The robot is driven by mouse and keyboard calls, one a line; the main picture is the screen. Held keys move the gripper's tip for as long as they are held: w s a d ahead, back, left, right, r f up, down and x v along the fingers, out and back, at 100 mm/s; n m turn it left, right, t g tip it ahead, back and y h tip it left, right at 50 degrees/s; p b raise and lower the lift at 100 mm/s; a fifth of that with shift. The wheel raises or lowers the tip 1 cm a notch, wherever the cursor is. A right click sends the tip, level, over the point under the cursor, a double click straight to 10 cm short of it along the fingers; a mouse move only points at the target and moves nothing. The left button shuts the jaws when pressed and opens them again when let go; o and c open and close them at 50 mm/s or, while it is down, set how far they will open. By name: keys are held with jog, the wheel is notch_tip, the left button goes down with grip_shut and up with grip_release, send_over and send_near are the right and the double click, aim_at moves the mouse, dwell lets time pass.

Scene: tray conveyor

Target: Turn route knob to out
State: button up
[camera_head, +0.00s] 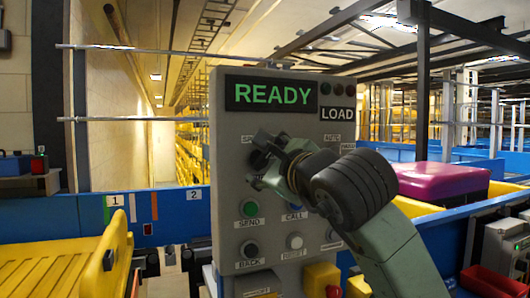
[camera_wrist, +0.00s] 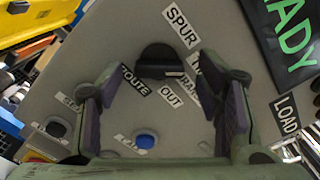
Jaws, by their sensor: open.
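The route knob (camera_wrist: 158,56) is a black round knob on the grey control panel (camera_head: 228,130). In the wrist view a SPUR label lies above it, a dark ROUTE label at its lower left, and an OUT label (camera_wrist: 171,94) just below it. Another label to the right is partly hidden by a finger. Which label the knob points to is unclear. My gripper (camera_wrist: 163,76) is open, with one finger on each side of the knob; contact cannot be told. In the head view my gripper (camera_head: 262,165) is at the panel's left part and mostly hides the knob.
A green READY display (camera_head: 271,94) and a LOAD label top the panel. Below my gripper are the SEND button (camera_head: 250,208), a blue CALL button (camera_wrist: 144,139), BACK and RESET buttons. A yellow tray (camera_head: 60,265) stands at left, a magenta item (camera_head: 440,181) at right.

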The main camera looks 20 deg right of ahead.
jog(key=shift+w, duration=0.55)
jog(key=shift+a, duration=0.1)
jog(key=c, duration=1.2)
jog(key=shift+o, duration=0.2)
